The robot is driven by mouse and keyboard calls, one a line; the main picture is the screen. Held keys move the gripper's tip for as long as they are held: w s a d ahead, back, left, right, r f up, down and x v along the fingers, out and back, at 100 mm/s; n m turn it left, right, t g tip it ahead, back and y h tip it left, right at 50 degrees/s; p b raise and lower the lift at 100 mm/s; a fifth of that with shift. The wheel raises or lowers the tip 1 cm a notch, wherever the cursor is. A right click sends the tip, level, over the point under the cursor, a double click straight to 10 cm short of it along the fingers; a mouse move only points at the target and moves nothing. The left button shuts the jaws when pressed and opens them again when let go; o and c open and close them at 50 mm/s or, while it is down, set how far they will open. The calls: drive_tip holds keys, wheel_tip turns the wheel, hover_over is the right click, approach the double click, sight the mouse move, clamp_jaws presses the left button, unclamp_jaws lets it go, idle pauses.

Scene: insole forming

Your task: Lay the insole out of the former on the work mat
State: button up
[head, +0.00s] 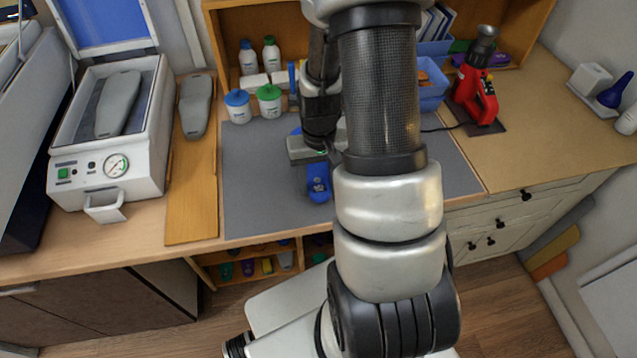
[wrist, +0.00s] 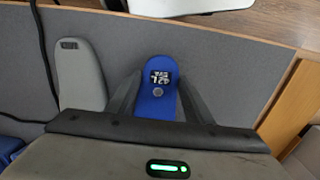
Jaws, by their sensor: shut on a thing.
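A blue insole (head: 318,183) with a printed label lies over the grey work mat (head: 258,190). In the wrist view the insole (wrist: 158,85) sits between the two fingers of my gripper (wrist: 160,92), which is shut on it. In the head view my gripper (head: 316,162) is low over the mat's middle; I cannot tell whether the insole touches the mat. The white former (head: 150,140) stands at left with its lid open and a grey foot form (head: 118,103) inside. A grey insole-shaped piece (wrist: 82,72) is beside the blue one, hidden by my arm in the head view.
A second grey foot form (head: 195,104) is on a wooden board (head: 192,205) left of the mat. Blue-lidded (head: 237,107) and green-lidded (head: 269,101) jars stand at the mat's back edge. A red tool (head: 474,92) stands at right. The mat's left part is clear.

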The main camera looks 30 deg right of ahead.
drive_tip(key=shift+f, duration=0.85)
drive_tip(key=shift+f, duration=0.2)
drive_tip(key=o, duration=1)
drive_tip(key=shift+r, duration=0.1)
drive_tip(key=shift+r, duration=0.1)
